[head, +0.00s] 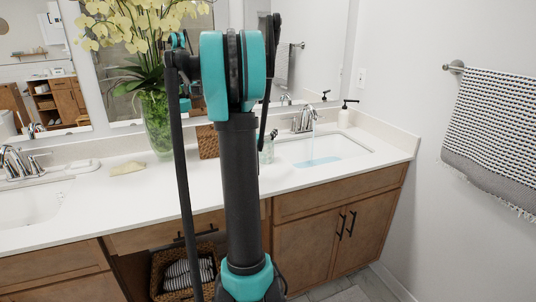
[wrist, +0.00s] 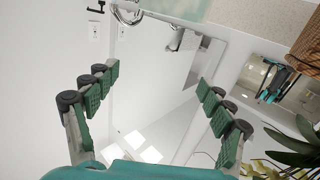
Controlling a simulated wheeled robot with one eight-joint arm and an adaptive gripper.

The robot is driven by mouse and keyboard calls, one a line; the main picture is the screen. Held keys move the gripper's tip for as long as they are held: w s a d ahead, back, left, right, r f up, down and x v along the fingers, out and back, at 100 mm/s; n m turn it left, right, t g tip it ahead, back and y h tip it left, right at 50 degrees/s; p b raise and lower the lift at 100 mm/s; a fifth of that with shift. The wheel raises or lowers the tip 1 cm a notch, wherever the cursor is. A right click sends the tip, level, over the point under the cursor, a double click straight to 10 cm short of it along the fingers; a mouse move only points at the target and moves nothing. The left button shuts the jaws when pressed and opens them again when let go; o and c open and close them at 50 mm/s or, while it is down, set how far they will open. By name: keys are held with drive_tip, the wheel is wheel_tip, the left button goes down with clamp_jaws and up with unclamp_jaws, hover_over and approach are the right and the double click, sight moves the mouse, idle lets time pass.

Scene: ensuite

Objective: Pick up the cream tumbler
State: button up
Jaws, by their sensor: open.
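I cannot make out a cream tumbler in either view. My upright arm covers the middle of the counter in the head view, so part of the countertop is hidden. My gripper (wrist: 155,100) shows in the wrist view with its two green-padded fingers wide apart. It is open, with nothing between the fingers but the background of pale wall and bright square lights. In the head view I cannot clearly see the gripper's fingers.
The white counter (head: 105,205) carries a vase of yellow orchids (head: 156,120), a brown woven box (head: 208,142), a folded cream cloth (head: 128,168), a clear bottle (head: 268,150) and a cream pump bottle (head: 345,115). A sink (head: 320,150) is at right. A towel (head: 495,130) hangs on the right wall.

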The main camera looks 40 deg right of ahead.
drive_tip(key=f, duration=0.7)
drive_tip(key=shift+w+d, duration=0.1)
drive_tip(key=shift+d, duration=0.15)
drive_tip(key=shift+x, duration=3.5)
drive_tip(key=shift+r, duration=0.1)
clamp_jaws()
